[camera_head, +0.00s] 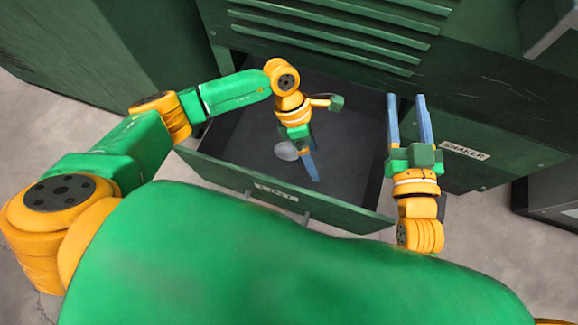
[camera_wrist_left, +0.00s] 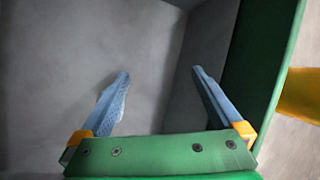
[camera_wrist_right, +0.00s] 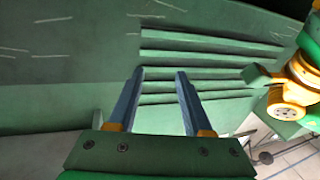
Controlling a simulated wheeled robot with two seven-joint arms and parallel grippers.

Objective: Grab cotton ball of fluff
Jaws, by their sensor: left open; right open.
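A pale, whitish ball of fluff (camera_head: 286,151) lies inside the open drawer (camera_head: 235,125), towards its front. My left gripper (camera_head: 312,172) reaches down into the drawer just right of the ball; I cannot tell whether they touch. Its fingers are apart in the left wrist view (camera_wrist_left: 160,74), with nothing clearly between them. The ball cannot be made out clearly there. My right gripper (camera_head: 406,97) is open and empty, raised at the drawer's right side with fingers towards the cabinet; the right wrist view (camera_wrist_right: 160,72) shows only cabinet between them.
The drawer front (camera_head: 330,212) with its label and handle stands near my body. The green cabinet with louvres (camera_head: 340,35) rises behind the drawer. A label reading "SHAKER" (camera_head: 464,150) is on the cabinet to the right. Grey floor lies on both sides.

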